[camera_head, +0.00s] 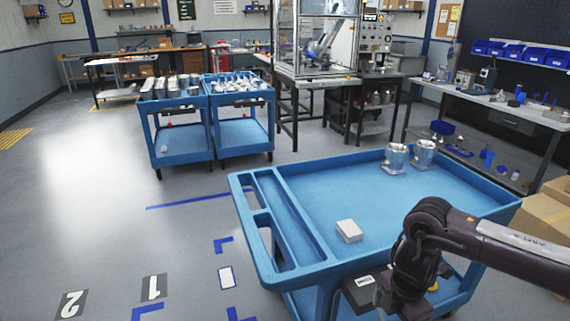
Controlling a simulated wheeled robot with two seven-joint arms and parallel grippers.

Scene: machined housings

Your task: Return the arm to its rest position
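My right arm comes in from the right over the near right corner of the blue cart (330,262). It is dark and bent downward at the elbow. My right gripper (368,296) is low at the cart's near edge. The arm partly covers it and its fingers do not show clearly, so I cannot tell whether it is open or shut. My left arm and gripper are out of view. Two silver machined housings (396,158) (424,153) stand at the cart's far edge. A small pale block (349,231) lies on the cart's tray, left of my arm.
Two more blue carts (180,157) (243,138) stand at the back left, loaded with metal parts. A framed machine cell (318,75) is behind. A workbench (500,107) and cardboard boxes (545,213) are at the right. The floor (100,210) at the left is clear.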

